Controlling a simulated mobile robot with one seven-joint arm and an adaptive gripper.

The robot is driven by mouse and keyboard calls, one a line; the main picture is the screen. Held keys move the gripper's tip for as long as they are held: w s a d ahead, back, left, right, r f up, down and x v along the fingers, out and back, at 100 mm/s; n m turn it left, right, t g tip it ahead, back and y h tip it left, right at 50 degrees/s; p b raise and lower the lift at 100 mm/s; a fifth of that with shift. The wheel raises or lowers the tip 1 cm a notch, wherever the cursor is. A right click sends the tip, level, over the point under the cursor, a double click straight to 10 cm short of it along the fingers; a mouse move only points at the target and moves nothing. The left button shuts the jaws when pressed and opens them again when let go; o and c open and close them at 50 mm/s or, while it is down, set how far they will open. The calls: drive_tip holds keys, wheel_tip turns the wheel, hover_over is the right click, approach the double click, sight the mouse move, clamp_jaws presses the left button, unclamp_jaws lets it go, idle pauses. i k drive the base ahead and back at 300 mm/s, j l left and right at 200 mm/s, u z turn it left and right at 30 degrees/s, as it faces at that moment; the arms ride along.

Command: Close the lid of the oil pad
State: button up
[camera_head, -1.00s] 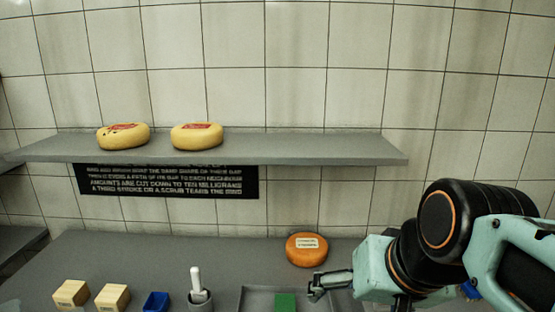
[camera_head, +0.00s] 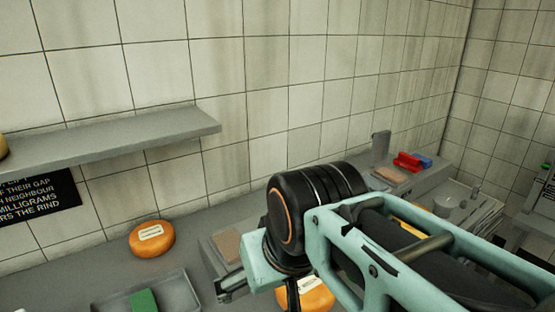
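No oil pad is clearly labelled in view. A flat brownish pad (camera_head: 391,175) lies on the grey counter at the back right, with a small grey upright plate (camera_head: 380,145) behind it that may be a raised lid. Another brownish pad (camera_head: 228,246) lies in a grey surround just left of my arm. I cannot tell which is the oil pad. My gripper (camera_head: 228,291) is at lower centre, in front of the nearer pad and well away from the far one. Its fingers are small and seen from the side, so their opening is unclear. My arm hides much of the counter behind it.
A red block (camera_head: 407,161) and a blue block (camera_head: 425,162) sit beside the far pad. An orange cheese wheel (camera_head: 152,239) stands left of my gripper; another (camera_head: 306,297) is partly under my arm. A grey tray (camera_head: 185,283) holds a green block (camera_head: 143,301). A shelf (camera_head: 150,128) overhangs the left.

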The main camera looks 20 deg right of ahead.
sight(380, 146)
drive_tip(key=k+l+z, duration=0.1)
drive_tip(key=l+z, duration=0.5)
drive_tip(key=z, duration=0.15)
drive_tip(key=l+z, duration=0.4)
drive_tip(key=i+l+u, duration=0.25)
drive_tip(key=i+l, duration=0.15)
drive_tip(key=i+l+u, duration=0.3)
drive_tip(key=l, duration=0.15)
drive_tip(key=i+l+u, duration=0.25)
drive_tip(key=l, duration=0.25)
drive_tip(key=i+l+u, duration=0.1)
drive_tip(key=l, duration=0.45)
drive_tip(key=l+u, duration=0.15)
drive_tip(key=l, duration=0.45)
drive_tip(key=k+l, duration=0.15)
drive_tip(key=l, duration=0.2)
drive_tip(key=k+l+z, duration=0.1)
drive_tip(key=l, duration=0.25)
drive_tip(key=i+j, duration=0.1)
drive_tip(key=j, duration=0.15)
drive_tip(key=i+j+u, duration=0.1)
drive_tip(key=j, duration=0.1)
